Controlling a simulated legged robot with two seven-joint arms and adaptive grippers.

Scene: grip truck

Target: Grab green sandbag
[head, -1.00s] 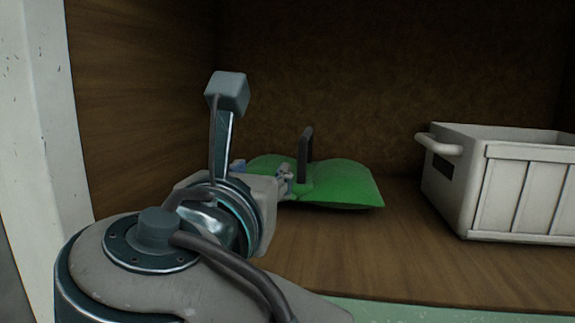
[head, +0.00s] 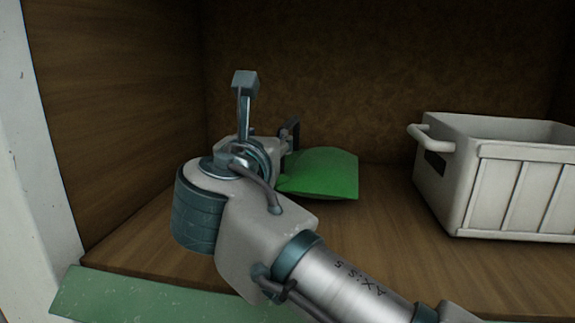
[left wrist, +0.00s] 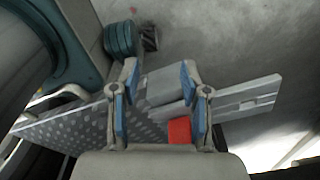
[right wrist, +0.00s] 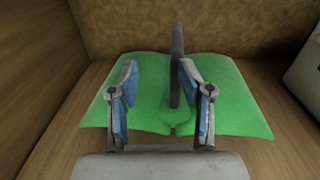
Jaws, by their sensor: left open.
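The green sandbag (head: 325,172) lies flat on the wooden floor of the compartment, its left part hidden behind my right arm in the head view. Its dark upright handle (right wrist: 176,60) shows in the right wrist view. My right gripper (right wrist: 160,68) is open in front of the bag. In that view the handle appears between its fingers, nearer the right one. I cannot tell whether it is truly within the jaws. In the head view the gripper is small and partly hidden by the wrist. My left gripper (left wrist: 160,75) is open, away from the bag.
A white crate (head: 510,195) stands right of the bag with a gap between. A wooden side wall (head: 120,105) is on the left and a brown back wall behind. A grey perforated panel (left wrist: 75,130) and a red block (left wrist: 179,131) show beyond my left gripper.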

